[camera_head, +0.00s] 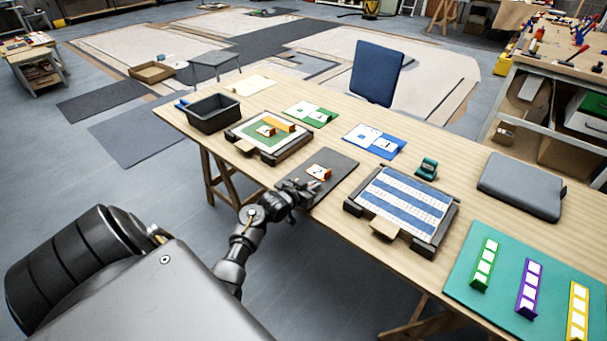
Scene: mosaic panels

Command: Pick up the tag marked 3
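An orange tag (319,172) with a white face stands on the dark grey mat (340,165) at the table's near edge. Its mark is too small to read surely. Another orange tag (266,131) sits on the framed green board, and a white-faced tag (382,143) stands on the blue card; I cannot tell which is marked 3. My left gripper (299,190) is over the near-left part of the dark mat, close to the orange tag and on its near-left side. Its fingers are too small and dark to show whether they are open. My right gripper is not in view.
The framed green board (292,150) and a black bin (211,113) stand to the left. A framed blue-striped panel (405,205) lies right of the mat. A green block (427,168), a grey case (521,186) and a teal mat (500,303) with coloured strips are farther right.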

